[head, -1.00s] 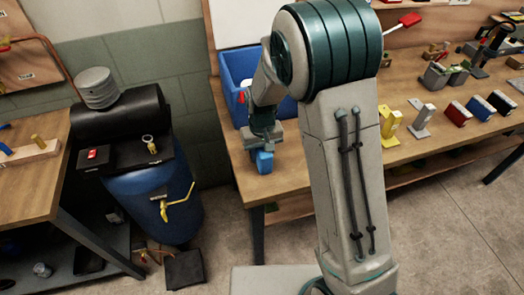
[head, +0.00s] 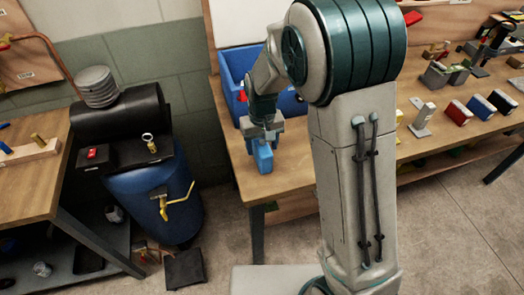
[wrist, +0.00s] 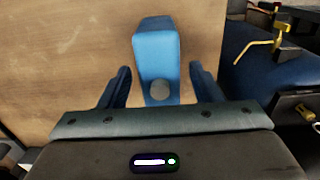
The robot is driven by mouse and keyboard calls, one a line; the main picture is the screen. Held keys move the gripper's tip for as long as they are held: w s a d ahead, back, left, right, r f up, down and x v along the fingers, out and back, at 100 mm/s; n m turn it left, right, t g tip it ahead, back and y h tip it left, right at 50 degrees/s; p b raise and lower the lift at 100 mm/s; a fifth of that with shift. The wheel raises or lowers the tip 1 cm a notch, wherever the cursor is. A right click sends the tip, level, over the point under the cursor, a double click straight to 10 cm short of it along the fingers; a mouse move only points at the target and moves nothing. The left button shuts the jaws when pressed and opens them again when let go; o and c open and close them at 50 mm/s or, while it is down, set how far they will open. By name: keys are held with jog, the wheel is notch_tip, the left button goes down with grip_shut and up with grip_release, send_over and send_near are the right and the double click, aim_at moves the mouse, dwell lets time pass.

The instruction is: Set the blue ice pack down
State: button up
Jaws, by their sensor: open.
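The blue ice pack (head: 264,158) stands upright on the wooden workbench (head: 290,182), near its left front corner, directly below my gripper (head: 263,137). In the wrist view the blue ice pack (wrist: 157,52) is between the two fingers of my gripper (wrist: 159,76), with a visible gap on each side. The fingers are open, and the pack's near end shows a round grey spot. The contact between the pack's base and the bench is too small to see clearly.
A blue bin (head: 237,68) stands behind my gripper on the bench. My arm hides the bench's middle. Coloured blocks (head: 457,112) stand farther right. A blue drum (head: 150,200) with a yellow tap stands left, across a floor gap.

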notch_tip(320, 180, up, 9)
jog(key=shift+d+f+b, duration=0.1)
jog(key=shift+b, duration=0.2)
jog(key=s+d+r+m+t, duration=0.1)
jog(key=s+d+r, duration=0.1)
jog(key=s+d, duration=0.5)
jog(key=s+d+r+m+t, duration=0.2)
jog(key=s+d, duration=0.5)
jog(key=s, duration=0.5)
jog(key=shift+v, duration=0.9)
jog(key=shift+d, duration=0.1)
